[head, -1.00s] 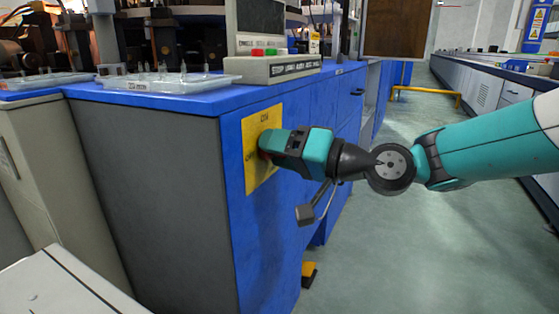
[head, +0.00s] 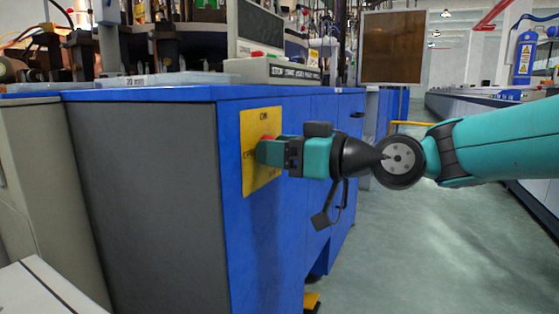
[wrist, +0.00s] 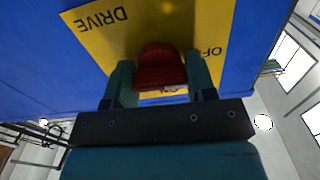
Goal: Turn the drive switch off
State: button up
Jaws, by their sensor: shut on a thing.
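The drive switch is a red knob (head: 267,138) on a yellow plate (head: 258,184) on the blue cabinet's side. In the wrist view, the red knob (wrist: 160,66) sits between the two teal fingers of my gripper (wrist: 160,82). The plate (wrist: 195,20) there reads "DRIVE" at upper left and part of "OFF" at right. In the head view, my gripper (head: 266,152) reaches in from the right and is shut on the knob, hiding most of it. The knob's pointing direction cannot be clearly read.
The blue cabinet (head: 290,230) carries a control box with a screen (head: 275,70) and a clear tray (head: 175,79) on top. A grey-white cabinet (head: 30,180) stands at left. The floor (head: 400,260) to the right is open.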

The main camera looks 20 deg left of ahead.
jog(key=shift+n, duration=0.3)
dwell(0.4)
jog(key=o, duration=0.9)
jog(key=shift+o, duration=0.2)
jog(key=s+d+p, duration=0.1)
jog(key=d+p, duration=0.2)
jog(key=d, duration=1.4)
jog(key=shift+s+d+p, duration=0.2)
jog(key=shift+p, duration=0.15)
